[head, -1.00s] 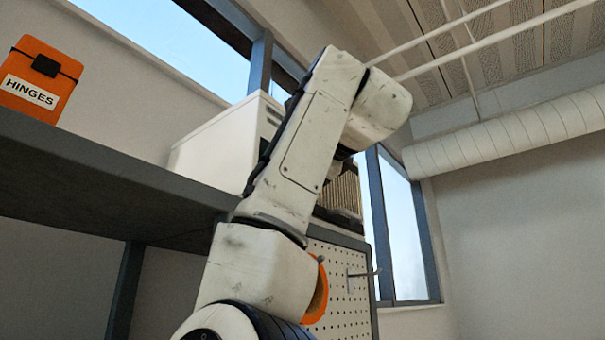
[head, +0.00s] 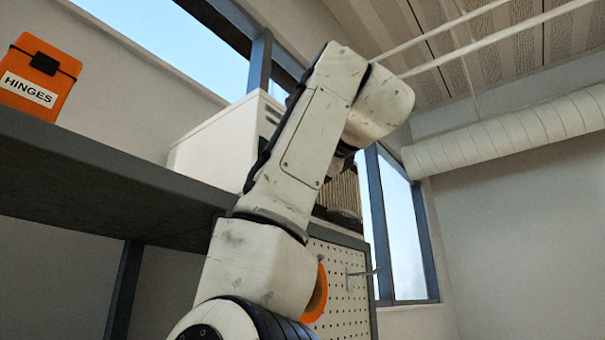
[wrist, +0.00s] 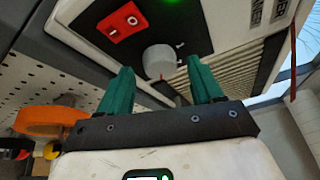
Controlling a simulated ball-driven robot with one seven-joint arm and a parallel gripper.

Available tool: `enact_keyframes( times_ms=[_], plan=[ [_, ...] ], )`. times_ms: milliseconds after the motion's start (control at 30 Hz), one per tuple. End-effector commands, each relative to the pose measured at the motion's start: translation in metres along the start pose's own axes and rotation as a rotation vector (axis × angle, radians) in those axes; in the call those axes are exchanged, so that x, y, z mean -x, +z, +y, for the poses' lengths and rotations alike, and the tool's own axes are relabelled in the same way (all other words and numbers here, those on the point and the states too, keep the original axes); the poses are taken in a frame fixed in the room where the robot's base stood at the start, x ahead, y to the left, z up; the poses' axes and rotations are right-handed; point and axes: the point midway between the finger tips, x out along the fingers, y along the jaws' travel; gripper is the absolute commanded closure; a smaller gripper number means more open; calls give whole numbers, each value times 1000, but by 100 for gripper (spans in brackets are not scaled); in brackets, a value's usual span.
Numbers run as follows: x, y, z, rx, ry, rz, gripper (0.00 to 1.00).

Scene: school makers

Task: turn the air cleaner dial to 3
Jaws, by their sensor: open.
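The air cleaner (head: 225,142) is a white box on the shelf in the head view, partly hidden behind my arm. In the wrist view its dark front panel (wrist: 222,25) carries a light grey round dial (wrist: 159,61), a red switch (wrist: 122,22) and a lit green light. A small mark shows beside the dial, but I cannot read its setting. My gripper (wrist: 160,80) has two green fingers spread apart, with the dial between and just beyond their tips. It looks empty, and I cannot tell whether it touches the dial. In the head view the gripper is hidden behind my arm.
An orange box labelled HINGES (head: 38,78) stands on the dark shelf (head: 100,165) at left. A white pegboard (head: 338,290) with a hook is below the shelf. An orange ring-shaped object (wrist: 50,121) is left of my gripper. A ribbed grille (wrist: 225,75) lies beside the panel.

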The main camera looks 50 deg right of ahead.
Motion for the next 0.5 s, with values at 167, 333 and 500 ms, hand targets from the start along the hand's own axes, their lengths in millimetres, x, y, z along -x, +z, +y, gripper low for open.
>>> enact_keyframes(
  times_ms=[167,333,500],
  plan=[
    [29,0,0,-2,-6,-3,34],
    [62,0,1,-2,-5,-3,34],
    [88,0,1,-1,-3,-1,34]
  ],
)
